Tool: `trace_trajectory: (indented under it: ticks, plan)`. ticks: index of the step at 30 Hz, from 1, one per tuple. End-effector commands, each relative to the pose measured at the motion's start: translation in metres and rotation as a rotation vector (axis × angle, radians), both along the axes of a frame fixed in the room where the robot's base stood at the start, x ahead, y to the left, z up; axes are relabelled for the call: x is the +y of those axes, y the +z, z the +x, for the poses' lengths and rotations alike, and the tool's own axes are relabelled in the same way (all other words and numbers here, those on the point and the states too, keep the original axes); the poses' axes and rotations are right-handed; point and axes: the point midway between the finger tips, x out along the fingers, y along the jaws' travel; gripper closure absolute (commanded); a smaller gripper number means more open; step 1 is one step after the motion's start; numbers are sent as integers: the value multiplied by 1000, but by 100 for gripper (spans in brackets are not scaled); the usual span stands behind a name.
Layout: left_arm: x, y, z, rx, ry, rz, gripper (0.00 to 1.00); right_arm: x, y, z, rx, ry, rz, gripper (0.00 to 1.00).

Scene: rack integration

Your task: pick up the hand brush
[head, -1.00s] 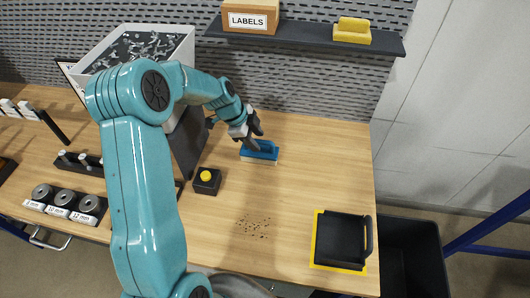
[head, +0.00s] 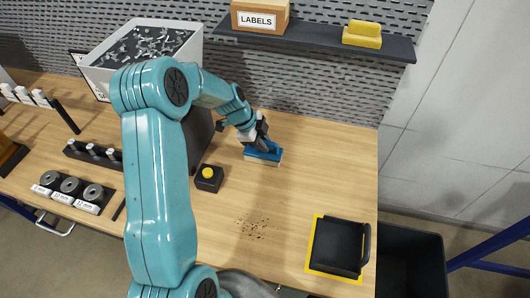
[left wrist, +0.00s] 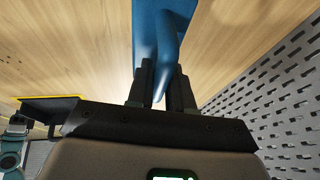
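The hand brush (head: 265,156) has a blue body and pale bristles and is on the wooden workbench, right of the yellow-topped button box. My left gripper (head: 262,143) is down at the brush from above and hides part of its handle. In the left wrist view the blue handle (left wrist: 163,40) runs down between the two dark fingers (left wrist: 161,90), which sit close against it on both sides. No gap under the brush can be made out. My right gripper is not in view.
A black button box (head: 208,178) stands left of the brush. Dark crumbs (head: 251,227) lie in front. A black dustpan (head: 338,246) sits on a yellow-edged mat at the front right. A shelf (head: 375,45) overhangs the back. A bin of metal parts (head: 190,55) stands behind my arm.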

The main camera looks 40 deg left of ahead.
Motion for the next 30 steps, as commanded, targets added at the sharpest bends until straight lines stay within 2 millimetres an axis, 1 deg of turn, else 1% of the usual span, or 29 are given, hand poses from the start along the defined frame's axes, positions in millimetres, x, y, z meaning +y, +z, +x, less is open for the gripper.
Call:
trace_trajectory:
  ticks: [11,14,16,20,30]
  plan:
    - [-2,2,2,-1,0,0,100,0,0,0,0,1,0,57]
    - [-2,9,3,-3,0,1,100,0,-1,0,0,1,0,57]
    - [-2,18,3,-4,0,2,100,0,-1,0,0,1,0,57]
    - [-2,45,4,-6,0,3,100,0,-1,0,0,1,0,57]
    - [-2,141,3,-7,0,4,100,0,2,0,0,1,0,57]
